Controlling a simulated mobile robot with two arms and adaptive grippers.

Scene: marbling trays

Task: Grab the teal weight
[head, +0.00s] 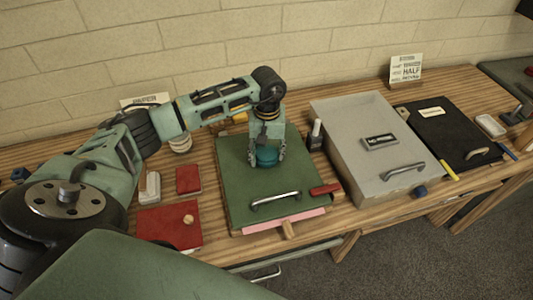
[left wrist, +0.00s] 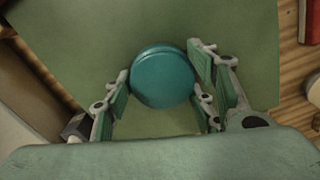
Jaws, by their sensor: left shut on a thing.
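The teal weight (head: 267,156) is a round disc on the green lid (head: 236,192) of a tray with a metal handle. My left gripper (head: 267,150) comes down over it from above, with a finger on each side. In the left wrist view the weight (left wrist: 163,76) sits between the fingertips of my left gripper (left wrist: 160,84), which is shut on it. The weight appears at or very near the lid surface; I cannot tell whether it touches. My right gripper is not in view.
A grey lidded tray (head: 345,130) and a black lidded tray (head: 437,125) stand to the right. A dark bottle (head: 315,138) stands close right of the green lid. A red book (head: 168,226) and a smaller red block (head: 188,180) lie to the left. A wall is behind.

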